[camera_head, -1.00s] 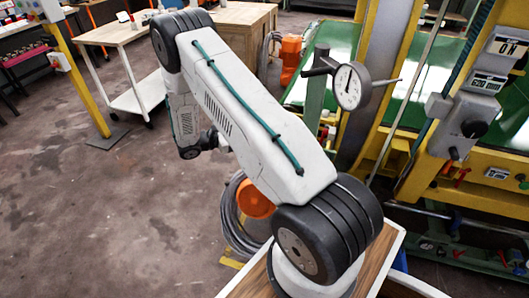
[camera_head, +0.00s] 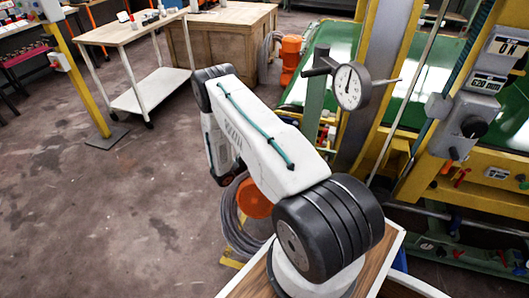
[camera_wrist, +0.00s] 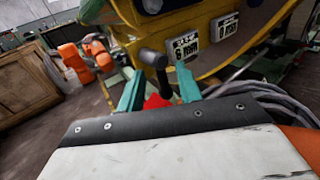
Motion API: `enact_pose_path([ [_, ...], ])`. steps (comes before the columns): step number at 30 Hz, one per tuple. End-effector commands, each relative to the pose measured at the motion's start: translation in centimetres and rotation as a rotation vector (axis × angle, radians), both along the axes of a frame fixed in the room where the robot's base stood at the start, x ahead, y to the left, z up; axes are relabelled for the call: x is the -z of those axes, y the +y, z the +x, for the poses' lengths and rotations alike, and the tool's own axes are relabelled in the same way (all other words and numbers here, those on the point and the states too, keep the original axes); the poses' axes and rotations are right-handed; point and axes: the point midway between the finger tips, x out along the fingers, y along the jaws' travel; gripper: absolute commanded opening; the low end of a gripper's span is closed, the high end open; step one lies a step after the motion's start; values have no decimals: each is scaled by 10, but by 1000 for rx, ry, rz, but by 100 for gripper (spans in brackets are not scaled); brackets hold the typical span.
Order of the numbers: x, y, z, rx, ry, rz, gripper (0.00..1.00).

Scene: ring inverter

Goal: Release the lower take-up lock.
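In the wrist view my gripper (camera_wrist: 160,86) shows as two teal fingers standing apart, open. A black lever with a short cylindrical head (camera_wrist: 153,59) stands in line with the gap between the fingers. Its stem runs down toward a red part (camera_wrist: 156,102) seen low between them. I cannot tell whether the lever is inside the gap or beyond it, and no contact is clear. No label marks either part as the lower take-up lock. In the head view my gripper is hidden behind my arm.
Grey cable coils (camera_wrist: 250,92) lie at right. The head view shows a dial gauge (camera_head: 351,86), a control box (camera_head: 472,118) and a white cart (camera_head: 150,92). Open floor lies at left.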

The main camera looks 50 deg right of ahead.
Motion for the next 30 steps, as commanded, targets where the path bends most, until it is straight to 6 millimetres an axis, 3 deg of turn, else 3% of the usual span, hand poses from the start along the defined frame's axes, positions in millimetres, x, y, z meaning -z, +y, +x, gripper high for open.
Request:
enact_pose_path([
  [11, 0, -9, -2, 1, 0, 0, 35],
  [15, 0, -9, -2, 1, 0, 0, 5],
  [30, -2, -7, -2, 3, -98, 42, 5],
])
